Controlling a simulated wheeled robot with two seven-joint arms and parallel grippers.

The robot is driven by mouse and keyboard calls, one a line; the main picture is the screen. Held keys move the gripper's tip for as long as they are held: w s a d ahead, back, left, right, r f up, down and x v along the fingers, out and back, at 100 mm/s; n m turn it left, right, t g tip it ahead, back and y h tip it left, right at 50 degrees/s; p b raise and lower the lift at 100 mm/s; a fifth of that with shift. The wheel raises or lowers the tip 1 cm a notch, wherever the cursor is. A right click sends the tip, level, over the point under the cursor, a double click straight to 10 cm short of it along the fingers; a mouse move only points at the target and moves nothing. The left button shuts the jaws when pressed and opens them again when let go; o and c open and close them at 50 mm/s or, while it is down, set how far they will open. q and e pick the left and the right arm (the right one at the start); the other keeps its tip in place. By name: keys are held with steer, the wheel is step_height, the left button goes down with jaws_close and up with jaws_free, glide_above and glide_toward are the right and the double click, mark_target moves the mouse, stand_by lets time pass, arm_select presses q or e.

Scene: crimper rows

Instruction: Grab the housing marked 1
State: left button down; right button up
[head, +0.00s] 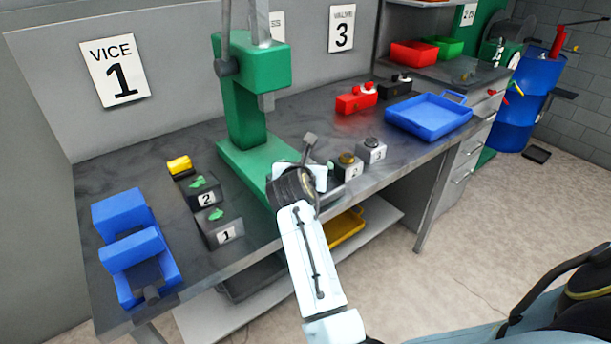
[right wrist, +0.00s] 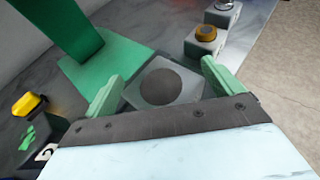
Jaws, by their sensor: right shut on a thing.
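In the right wrist view, a grey block-shaped housing (right wrist: 186,90) with a dark round top sits between the green fingertips of my right gripper (right wrist: 166,87), which is shut on it. Its number is hidden, so I cannot read it. In the head view my right gripper (head: 316,178) is over the bench's front edge beside the green press, and my wrist hides most of the held housing. To its right stand a similar housing marked 2 with a gold top (head: 347,168) and one marked 3 (head: 371,151). My left gripper is not in view.
The green press (head: 245,110) stands just behind my gripper. Dark boxes marked 1 (head: 222,232) and 2 (head: 203,195) hold green pieces. A blue vice (head: 128,245) is at left. A blue tray (head: 430,118) and red box (head: 356,100) are at right.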

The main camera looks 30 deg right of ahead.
steer(key=c, duration=0.7)
steer(key=shift+r, duration=0.2)
steer(key=shift+c, duration=0.6)
